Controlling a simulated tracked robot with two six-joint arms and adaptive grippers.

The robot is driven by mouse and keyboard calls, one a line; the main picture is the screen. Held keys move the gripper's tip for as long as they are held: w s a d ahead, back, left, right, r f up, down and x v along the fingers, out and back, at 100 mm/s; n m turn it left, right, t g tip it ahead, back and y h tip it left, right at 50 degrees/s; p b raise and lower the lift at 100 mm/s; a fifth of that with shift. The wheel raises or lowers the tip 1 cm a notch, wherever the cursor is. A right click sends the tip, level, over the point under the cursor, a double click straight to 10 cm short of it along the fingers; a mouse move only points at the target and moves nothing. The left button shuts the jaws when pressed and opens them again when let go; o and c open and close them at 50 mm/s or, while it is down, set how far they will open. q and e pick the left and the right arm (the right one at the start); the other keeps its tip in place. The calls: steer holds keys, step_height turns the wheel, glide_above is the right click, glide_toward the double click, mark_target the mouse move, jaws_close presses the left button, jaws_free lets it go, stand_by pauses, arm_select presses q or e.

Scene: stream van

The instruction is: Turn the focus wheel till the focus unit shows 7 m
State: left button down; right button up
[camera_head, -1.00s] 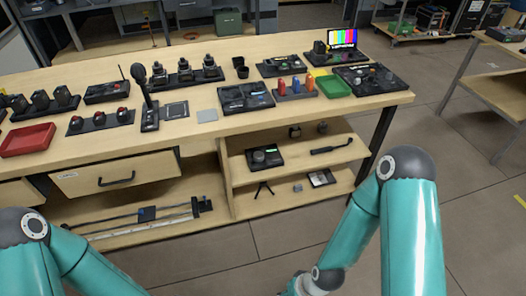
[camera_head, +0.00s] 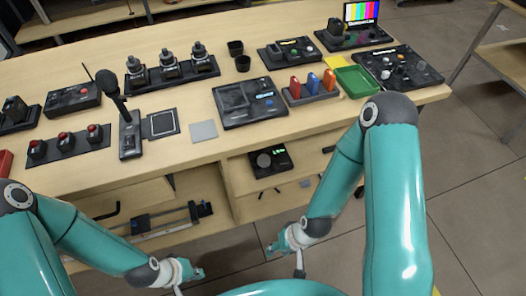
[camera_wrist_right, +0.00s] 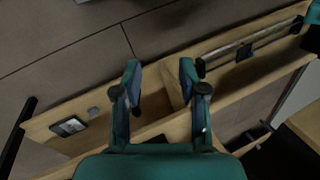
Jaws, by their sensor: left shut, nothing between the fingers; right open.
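A black unit with a round dark wheel and a small green display, likely the focus unit (camera_head: 270,161), sits on the upper open shelf under the bench in the head view. Its reading is too small to make out. The wheel (camera_head: 264,159) is on the unit's left part. My right gripper (camera_head: 298,265) is in front of the shelves, below the unit in the picture and apart from it. In the right wrist view its two fingers (camera_wrist_right: 160,76) are spread with nothing between them. My left gripper (camera_head: 194,273) is shut and empty, low in front of the bench.
The bench top (camera_head: 205,155) above the shelf holds a microphone (camera_head: 125,110), a black panel (camera_head: 250,103), a green tray (camera_head: 356,80) and other gear. A slider rail (camera_head: 170,221) lies on the lower shelf at left.

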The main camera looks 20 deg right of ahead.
steer(key=shift+w+a, duration=0.1)
steer(key=shift+w, duration=0.15)
